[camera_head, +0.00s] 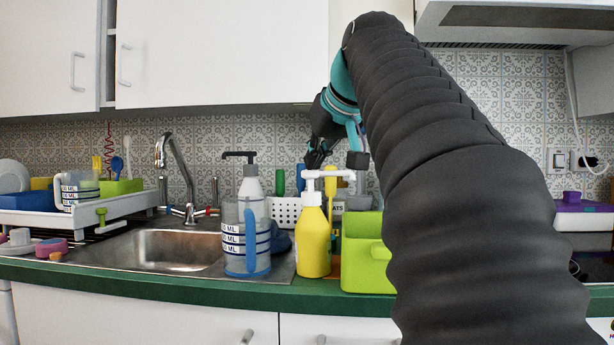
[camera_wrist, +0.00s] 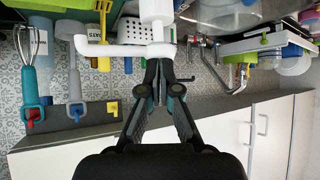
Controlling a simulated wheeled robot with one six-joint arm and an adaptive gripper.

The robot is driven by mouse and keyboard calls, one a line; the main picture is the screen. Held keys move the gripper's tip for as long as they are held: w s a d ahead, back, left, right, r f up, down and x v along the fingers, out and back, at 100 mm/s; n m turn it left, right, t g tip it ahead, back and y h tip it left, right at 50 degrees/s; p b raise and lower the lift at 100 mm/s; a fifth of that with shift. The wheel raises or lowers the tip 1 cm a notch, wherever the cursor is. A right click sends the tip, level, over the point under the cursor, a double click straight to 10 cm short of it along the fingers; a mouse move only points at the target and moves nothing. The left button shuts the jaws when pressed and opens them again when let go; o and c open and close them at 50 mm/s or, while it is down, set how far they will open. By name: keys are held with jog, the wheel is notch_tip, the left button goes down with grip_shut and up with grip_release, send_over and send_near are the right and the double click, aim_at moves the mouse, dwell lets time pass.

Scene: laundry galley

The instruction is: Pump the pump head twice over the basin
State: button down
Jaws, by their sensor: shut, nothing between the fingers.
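A yellow bottle (camera_head: 313,245) with a white pump head (camera_head: 328,174) stands upright on the counter just right of the basin (camera_head: 150,262); its spout points right. In the wrist view, which is upside down, the white pump head (camera_wrist: 156,48) is straight ahead of my fingertips, its spout pointing left. My gripper (camera_head: 317,158) is shut and empty, pointing down just above the pump head. In the wrist view the closed fingertips (camera_wrist: 157,68) overlap the pump head's edge; I cannot tell whether they touch. A second, grey bottle (camera_head: 250,185) has a dark pump head (camera_head: 239,154).
A clear measuring jug (camera_head: 233,246) with a blue handle stands left of the yellow bottle. A green bin (camera_head: 365,258) stands close on its right. A white perforated basket (camera_head: 284,212) and utensils are behind. The tap (camera_head: 178,165) rises behind the basin.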

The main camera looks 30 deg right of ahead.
jog(key=shift+f, duration=0.45)
jog(key=shift+r, duration=0.2)
jog(key=shift+r+p, duration=1)
jog(key=shift+f, duration=0.2)
jog(key=shift+f+b, duration=0.85)
jog(key=shift+f, duration=0.05)
jog(key=shift+r, duration=0.15)
jog(key=shift+r+p, duration=0.95)
jog(key=shift+p, duration=0.15)
